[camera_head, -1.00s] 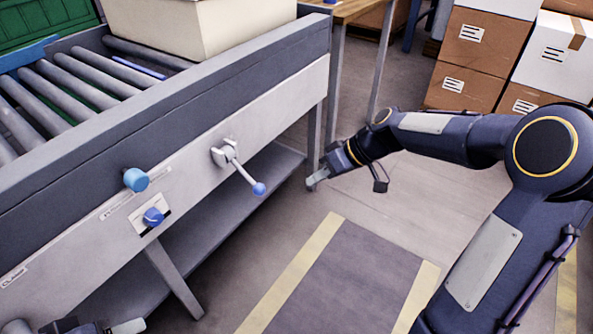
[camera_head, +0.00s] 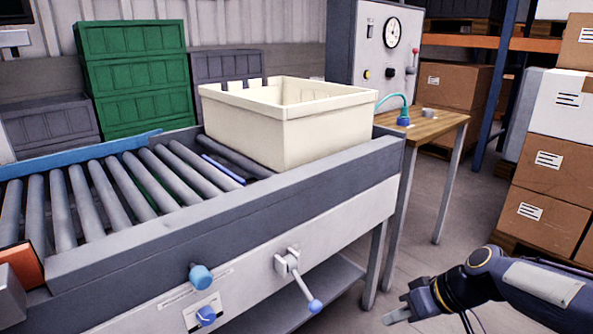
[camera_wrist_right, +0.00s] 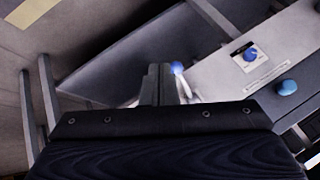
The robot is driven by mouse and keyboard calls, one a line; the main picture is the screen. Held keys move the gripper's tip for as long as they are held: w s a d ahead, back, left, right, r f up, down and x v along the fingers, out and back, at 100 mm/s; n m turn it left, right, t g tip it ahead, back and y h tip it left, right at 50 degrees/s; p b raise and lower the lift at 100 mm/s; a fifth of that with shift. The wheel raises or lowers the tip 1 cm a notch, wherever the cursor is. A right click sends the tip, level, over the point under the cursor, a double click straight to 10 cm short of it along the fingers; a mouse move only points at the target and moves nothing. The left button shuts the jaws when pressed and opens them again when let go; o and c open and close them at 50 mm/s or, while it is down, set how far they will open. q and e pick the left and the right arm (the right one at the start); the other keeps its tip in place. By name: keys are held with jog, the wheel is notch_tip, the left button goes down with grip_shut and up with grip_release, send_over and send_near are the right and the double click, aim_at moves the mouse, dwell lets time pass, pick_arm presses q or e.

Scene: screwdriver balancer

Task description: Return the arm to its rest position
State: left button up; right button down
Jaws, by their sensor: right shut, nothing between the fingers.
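My right arm (camera_head: 540,290) reaches in from the lower right in the head view. Its gripper (camera_head: 397,313) is shut and empty, low beside the right end of the conveyor. It points left, apart from the lever (camera_head: 298,281) with the blue ball on the conveyor's side panel. In the right wrist view the closed fingers (camera_wrist_right: 158,84) show at the middle with nothing between them. The lever's blue ball (camera_wrist_right: 178,67) appears just beyond them there. My left gripper is not in view.
A cream bin (camera_head: 310,140) sits on the roller conveyor (camera_head: 230,225). The side panel has a blue button (camera_head: 200,277) and a blue knob (camera_head: 206,315). A wooden table (camera_head: 430,127) stands behind, and stacked cartons (camera_head: 545,165) are at the right. Open floor lies between.

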jog(key=s+a+m+t+h, duration=0.25)
jog(key=s+m, duration=0.35)
jog(key=s, duration=1.4)
notch_tip(320, 180, up, 33)
jog(key=d+p, duration=0.1)
jog(key=p, duration=3.2)
jog(key=shift+w+r+h, duration=0.15)
jog(key=shift+w+h, duration=0.05)
jog(key=shift+h, duration=0.15)
